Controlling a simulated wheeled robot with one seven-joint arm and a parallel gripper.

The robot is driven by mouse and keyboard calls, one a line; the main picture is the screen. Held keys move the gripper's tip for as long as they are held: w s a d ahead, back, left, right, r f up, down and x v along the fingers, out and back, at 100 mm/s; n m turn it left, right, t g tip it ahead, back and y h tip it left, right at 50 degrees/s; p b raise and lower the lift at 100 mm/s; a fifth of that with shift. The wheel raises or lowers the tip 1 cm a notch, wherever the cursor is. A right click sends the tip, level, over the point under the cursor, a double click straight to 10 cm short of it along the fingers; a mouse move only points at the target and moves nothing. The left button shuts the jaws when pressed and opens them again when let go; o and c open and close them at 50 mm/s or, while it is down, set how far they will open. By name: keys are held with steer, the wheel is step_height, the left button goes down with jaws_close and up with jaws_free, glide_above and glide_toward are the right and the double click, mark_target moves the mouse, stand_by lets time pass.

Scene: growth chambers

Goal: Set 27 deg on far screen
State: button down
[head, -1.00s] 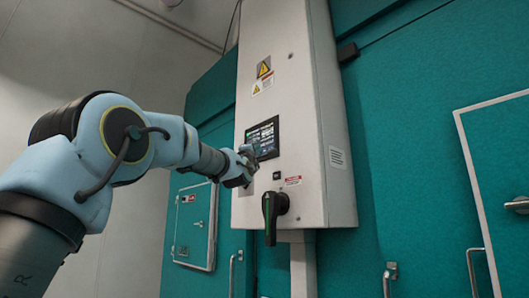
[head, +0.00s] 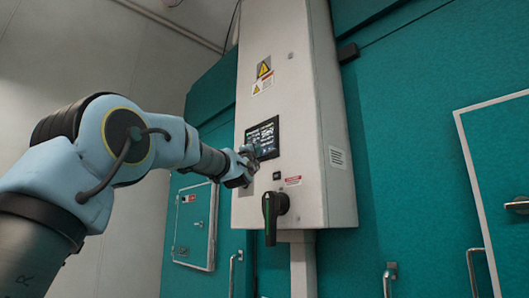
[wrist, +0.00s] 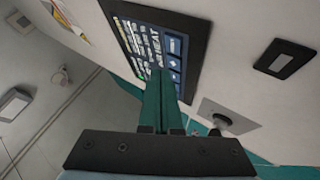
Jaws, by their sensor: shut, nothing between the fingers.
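The screen (head: 263,138) is a dark-framed touch panel on the front of a tall white control cabinet (head: 285,45). Its lit display also shows in the wrist view (wrist: 148,42), with rows of white text and blue buttons along one side, too small and tilted to read. My gripper (head: 250,155) is at the lower left part of the screen. In the wrist view the green fingers (wrist: 160,75) are shut together with nothing between them, and their tips overlap the display's lower edge near the blue buttons. I cannot tell whether they touch the glass.
A black rotary handle (head: 273,212) sticks out below the screen. A small black switch plate (wrist: 285,58) sits beside the screen in the wrist view. Teal chamber walls (head: 410,130) with door handles flank the cabinet. A small framed hatch (head: 195,225) is at lower left.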

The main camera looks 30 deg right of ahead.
steer(key=shift+d, duration=0.35)
steer(key=shift+w+d, duration=0.1)
steer(key=shift+d, duration=0.2)
stand_by(0.5)
steer(key=shift+a, duration=0.1)
steer(key=shift+a+b, duration=0.65)
steer(key=shift+b, duration=0.1)
